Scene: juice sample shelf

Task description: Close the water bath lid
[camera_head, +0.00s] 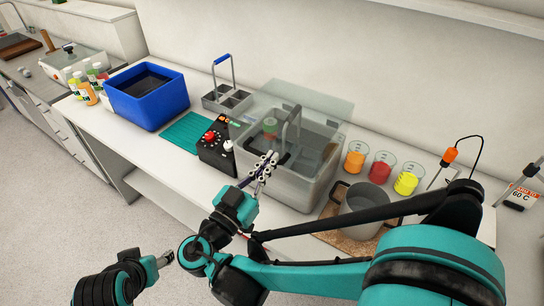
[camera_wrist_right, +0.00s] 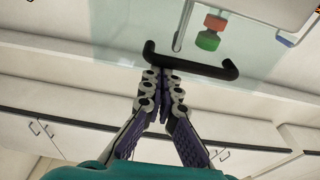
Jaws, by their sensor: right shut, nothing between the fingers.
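The grey water bath (camera_head: 302,190) stands on the bench in the middle of the head view. Its clear lid (camera_head: 318,99) is a see-through pane over and behind the basin; I cannot tell its exact tilt. The lid (camera_wrist_right: 120,30) also shows in the right wrist view, with a black bar handle (camera_wrist_right: 190,64). My right gripper (camera_head: 268,160) is shut and empty, its fingertips (camera_wrist_right: 161,72) at the handle; contact is unclear. A capped bottle (camera_head: 270,127) and a rack handle show through the pane. My left gripper (camera_head: 165,258) is low at the left, away from the bath, its jaws unclear.
A blue tub (camera_head: 148,112) and a grey rack (camera_head: 225,105) are farther left. Beakers of coloured juice (camera_head: 380,168) and a grey pot (camera_head: 366,203) stand to the right.

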